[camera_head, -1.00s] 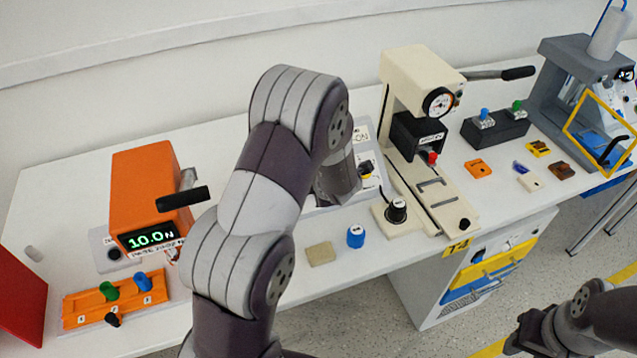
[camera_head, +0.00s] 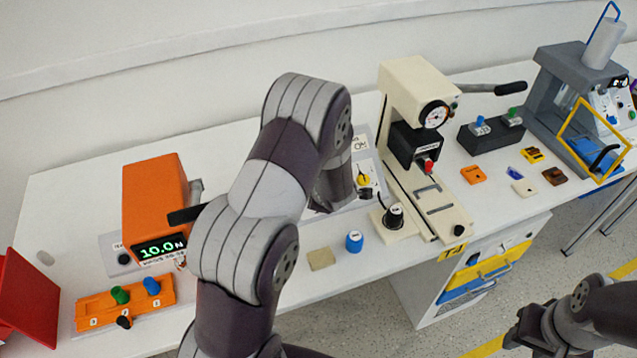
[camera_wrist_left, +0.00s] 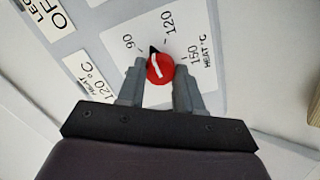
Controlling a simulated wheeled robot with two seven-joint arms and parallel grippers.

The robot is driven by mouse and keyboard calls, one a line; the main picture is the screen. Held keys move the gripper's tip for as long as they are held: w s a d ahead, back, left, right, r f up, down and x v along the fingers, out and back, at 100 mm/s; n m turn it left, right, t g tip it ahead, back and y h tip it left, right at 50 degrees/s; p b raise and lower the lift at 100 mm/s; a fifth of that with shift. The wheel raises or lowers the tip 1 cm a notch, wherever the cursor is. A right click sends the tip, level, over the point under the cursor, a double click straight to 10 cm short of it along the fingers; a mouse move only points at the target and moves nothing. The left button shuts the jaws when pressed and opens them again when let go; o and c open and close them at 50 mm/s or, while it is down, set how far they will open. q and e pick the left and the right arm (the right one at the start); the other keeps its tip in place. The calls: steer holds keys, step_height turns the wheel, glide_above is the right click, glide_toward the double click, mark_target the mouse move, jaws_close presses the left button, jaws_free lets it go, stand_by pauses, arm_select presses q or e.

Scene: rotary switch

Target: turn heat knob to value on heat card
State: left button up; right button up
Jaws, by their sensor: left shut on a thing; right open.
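The heat knob (camera_wrist_left: 160,68) is a red round knob with a white bar and a dark pointer, on a pale panel in the left wrist view. Its pointer lies between the 90 and 120 marks; the 150 mark is to the right. The heat card (camera_wrist_left: 96,80), left of the knob, reads 120 °C. My left gripper (camera_wrist_left: 161,76) is shut on the knob, one finger on each side. In the head view my left arm hides the knob and this gripper. My right gripper (camera_head: 514,341) is open at the lower right, away from the table.
Near my left arm stand a cream press (camera_head: 410,90), a black knob on a cream base (camera_head: 394,216), a blue cap (camera_head: 354,241) and a tan block (camera_head: 321,259). An orange device (camera_head: 155,205) reading 10.0 N stands left.

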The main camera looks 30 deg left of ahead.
arm_select(q)
steer(key=m+p, duration=0.3)
steer(key=shift+r, duration=0.3)
steer(key=shift+f+m+p, duration=0.2)
steer(key=shift+m+p, duration=1.15)
steer(key=shift+m, duration=0.35)
steer(key=shift+w, duration=0.1)
steer(key=o, duration=1)
